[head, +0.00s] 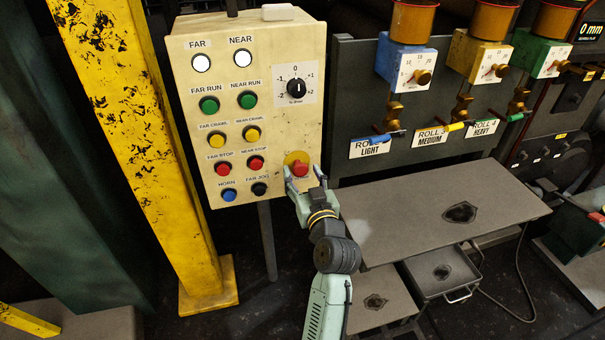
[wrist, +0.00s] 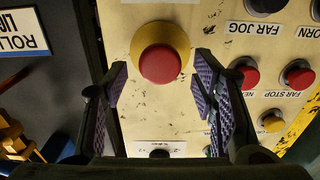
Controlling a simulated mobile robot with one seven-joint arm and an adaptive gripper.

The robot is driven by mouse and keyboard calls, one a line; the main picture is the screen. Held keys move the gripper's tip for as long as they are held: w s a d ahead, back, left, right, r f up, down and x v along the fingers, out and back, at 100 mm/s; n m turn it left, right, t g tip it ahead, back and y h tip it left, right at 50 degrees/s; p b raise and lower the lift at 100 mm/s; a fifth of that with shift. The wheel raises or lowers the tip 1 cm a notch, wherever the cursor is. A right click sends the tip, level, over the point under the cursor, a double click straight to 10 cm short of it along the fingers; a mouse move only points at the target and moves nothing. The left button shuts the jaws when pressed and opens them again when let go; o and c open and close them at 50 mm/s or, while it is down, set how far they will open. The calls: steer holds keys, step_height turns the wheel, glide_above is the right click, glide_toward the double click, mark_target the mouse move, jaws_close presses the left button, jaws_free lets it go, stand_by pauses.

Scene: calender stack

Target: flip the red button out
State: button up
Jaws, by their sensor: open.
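The large red button (head: 300,168) with a yellow ring sits at the lower right of the cream control panel (head: 225,60). In the wrist view the red button (wrist: 161,64) shows whole, a round mushroom head standing out from its yellow ring. My gripper (head: 303,182) is open at the panel's lower right corner, with its fingers close to the button. In the wrist view my gripper (wrist: 163,68) has its two ridged pads apart, one on each side of the button. Nothing is held. Whether a pad touches the button cannot be told.
Smaller red stop buttons (head: 256,163), (head: 222,169) and other coloured buttons lie left of the large one. A black dial (head: 296,88) is above it. A yellow post (head: 150,130) stands left. A grey table (head: 420,205) is at right.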

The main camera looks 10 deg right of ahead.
steer(key=s+d, duration=0.1)
steer(key=s, duration=1)
